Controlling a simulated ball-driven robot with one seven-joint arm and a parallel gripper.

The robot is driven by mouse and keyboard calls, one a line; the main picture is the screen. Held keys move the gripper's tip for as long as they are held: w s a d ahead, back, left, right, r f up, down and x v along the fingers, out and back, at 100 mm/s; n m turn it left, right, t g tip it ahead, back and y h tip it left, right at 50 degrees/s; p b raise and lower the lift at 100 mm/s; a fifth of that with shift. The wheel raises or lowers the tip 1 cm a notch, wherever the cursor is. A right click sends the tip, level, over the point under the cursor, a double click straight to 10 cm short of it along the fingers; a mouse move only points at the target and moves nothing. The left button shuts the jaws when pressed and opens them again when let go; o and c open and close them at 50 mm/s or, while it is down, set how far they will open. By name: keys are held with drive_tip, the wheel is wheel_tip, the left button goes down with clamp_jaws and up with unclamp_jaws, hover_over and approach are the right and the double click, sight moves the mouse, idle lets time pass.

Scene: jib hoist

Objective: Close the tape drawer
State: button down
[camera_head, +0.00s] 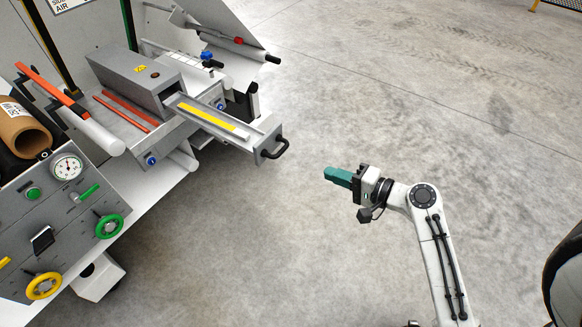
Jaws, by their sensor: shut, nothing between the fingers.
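The tape drawer (238,129) is a long grey drawer with a yellow strip along its top. It sticks out of the grey housing on the machine, toward the lower right, and stands open. Its black handle (275,149) is on the front face. My gripper (327,173) has teal fingers, which are shut and empty. It is in the air over the floor, to the right of and nearer than the handle, pointing left toward the machine. A clear gap shows between the fingertips and the handle.
The machine's control panel (62,225) with a gauge, a green wheel (110,226) and a yellow wheel (44,286) is at lower left. A cardboard roll (22,130) sits at far left. A raised grey plate (225,28) is behind the drawer. The concrete floor to the right is clear.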

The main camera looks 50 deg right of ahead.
drive_tip(key=p+x, duration=0.1)
drive_tip(key=x, duration=1.2)
drive_tip(key=shift+w+p, duration=0.35)
drive_tip(key=shift+w, duration=0.1)
drive_tip(key=shift+r, duration=0.1)
drive_tip(key=shift+w, duration=0.1)
